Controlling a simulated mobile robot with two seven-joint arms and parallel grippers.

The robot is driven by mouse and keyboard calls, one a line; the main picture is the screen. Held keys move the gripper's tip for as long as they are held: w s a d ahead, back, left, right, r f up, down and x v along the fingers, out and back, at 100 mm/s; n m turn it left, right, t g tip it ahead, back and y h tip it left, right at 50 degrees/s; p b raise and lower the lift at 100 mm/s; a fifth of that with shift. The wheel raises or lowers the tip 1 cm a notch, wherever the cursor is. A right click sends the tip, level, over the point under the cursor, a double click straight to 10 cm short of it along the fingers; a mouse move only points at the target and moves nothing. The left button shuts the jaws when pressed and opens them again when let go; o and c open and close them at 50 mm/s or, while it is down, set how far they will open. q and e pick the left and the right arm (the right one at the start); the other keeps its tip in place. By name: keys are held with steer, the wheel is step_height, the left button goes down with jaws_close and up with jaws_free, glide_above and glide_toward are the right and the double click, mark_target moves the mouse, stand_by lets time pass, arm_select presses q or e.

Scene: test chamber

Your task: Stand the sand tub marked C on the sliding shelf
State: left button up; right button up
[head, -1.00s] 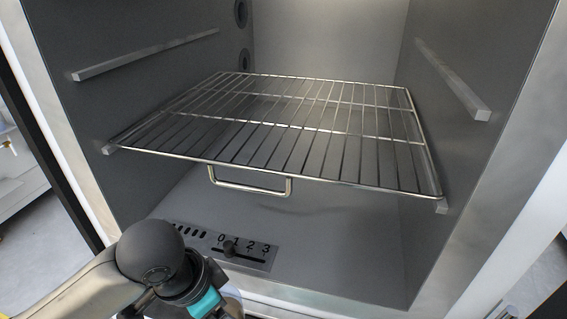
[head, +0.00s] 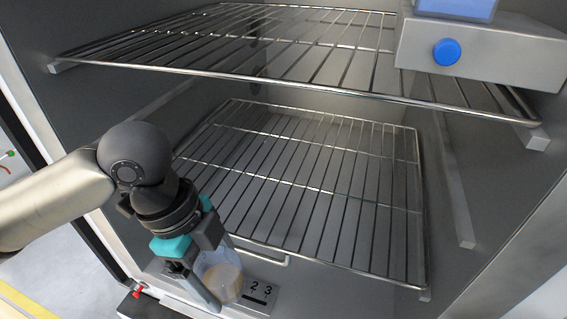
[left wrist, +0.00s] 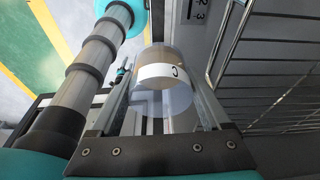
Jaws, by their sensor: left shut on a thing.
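The sand tub marked C (head: 226,284) is a clear round tub with tan sand, low at the front of the chamber in the head view. In the left wrist view the tub (left wrist: 166,73) shows a white label with a C. My left gripper (head: 220,272) is shut on it, one finger on each side. The sliding shelf (head: 330,205) is the lower wire rack, with a wire handle (head: 268,252) at its front. It looks bare. The tub is in front of and to the left of that handle, apart from the rack. My right gripper is out of view.
An upper wire rack (head: 240,45) hangs over the sliding shelf and carries a grey box (head: 490,50) with a blue knob and a blue container on top. A panel marked with numbers (head: 262,291) lies below the handle. Chamber walls stand close on both sides.

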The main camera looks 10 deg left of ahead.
arm_select(q)
steer(key=p, duration=0.1)
glide_toward(272, 208)
steer(key=s+f, duration=0.3)
steer(key=s+d+f, duration=0.1)
steer(key=s+f, duration=0.1)
steer(key=shift+w+d+p, duration=0.2)
steer(key=shift+w, duration=1.05)
steer(key=shift+w+d+p, duration=0.15)
steer(key=shift+w+d, duration=0.05)
steer(key=shift+w, duration=1.05)
steer(key=shift+s+f, duration=0.1)
steer(key=shift+f, duration=0.25)
steer(key=shift+f, duration=0.1)
steer(key=o, duration=1.3)
steer(key=shift+o, duration=0.2)
steer(key=shift+a+r, duration=0.1)
steer(key=shift+r, duration=0.3)
steer(key=a, duration=0.4)
steer(key=a+b, duration=0.1)
steer(key=a, duration=0.3)
steer(key=w+a+b, duration=0.1)
steer(key=a, duration=0.3)
steer(key=shift+w+a+r, duration=0.1)
steer(key=shift+w+r, duration=0.05)
steer(key=shift+r, duration=0.15)
